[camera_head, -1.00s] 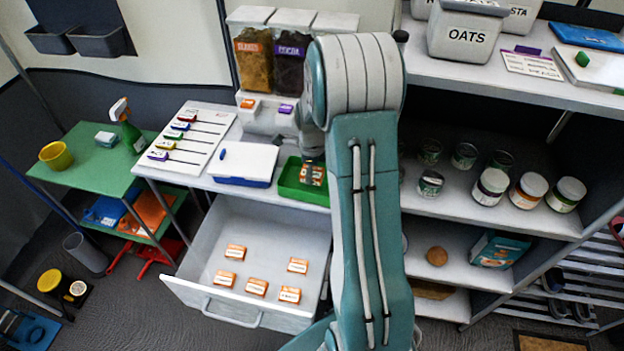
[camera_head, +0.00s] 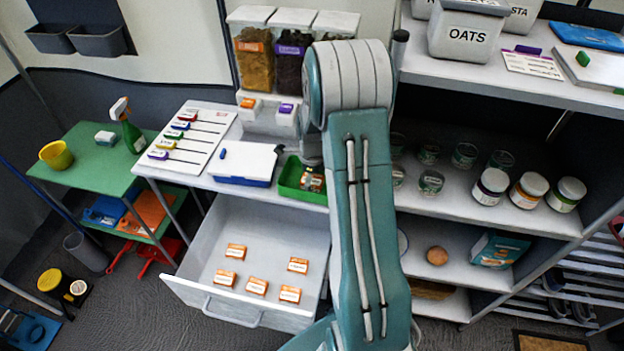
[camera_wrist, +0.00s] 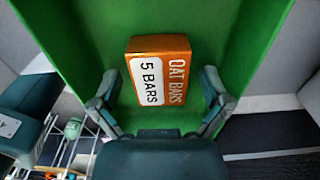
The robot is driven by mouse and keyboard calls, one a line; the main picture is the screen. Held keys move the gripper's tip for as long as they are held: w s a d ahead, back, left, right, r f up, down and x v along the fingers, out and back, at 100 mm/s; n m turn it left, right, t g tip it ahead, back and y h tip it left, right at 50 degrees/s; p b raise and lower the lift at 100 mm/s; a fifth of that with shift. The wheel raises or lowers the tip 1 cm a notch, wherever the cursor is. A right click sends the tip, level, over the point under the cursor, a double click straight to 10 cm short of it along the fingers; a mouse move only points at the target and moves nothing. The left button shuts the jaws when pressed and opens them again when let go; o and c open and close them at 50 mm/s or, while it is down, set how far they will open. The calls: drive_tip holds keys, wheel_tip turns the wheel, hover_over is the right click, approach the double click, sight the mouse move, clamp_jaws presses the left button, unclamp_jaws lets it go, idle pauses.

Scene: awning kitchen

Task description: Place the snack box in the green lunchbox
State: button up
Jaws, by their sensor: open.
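The green lunchbox (camera_head: 288,190) stands open on the counter above the pulled-out drawer; its green inside fills much of the wrist view (camera_wrist: 90,30). The orange snack box (camera_wrist: 158,70), labelled "OAT BARS" and "5 BARS", lies inside it. It also shows in the head view (camera_head: 314,182), partly covered by my arm's end. My gripper (camera_wrist: 160,88) is open, with one finger on each side of the snack box. The box looks free of the fingers; whether either one touches it I cannot tell.
The open drawer (camera_head: 217,300) below holds several similar orange boxes (camera_head: 236,251). A blue-and-white box (camera_head: 245,164) stands left of the lunchbox. Cereal dispensers (camera_head: 292,70) stand behind, and a shelf with several jars (camera_head: 490,186) is on the right.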

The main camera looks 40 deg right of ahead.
wheel_tip(320, 180, up, 12)
idle(0.6)
drive_tip(key=shift+r, duration=0.1)
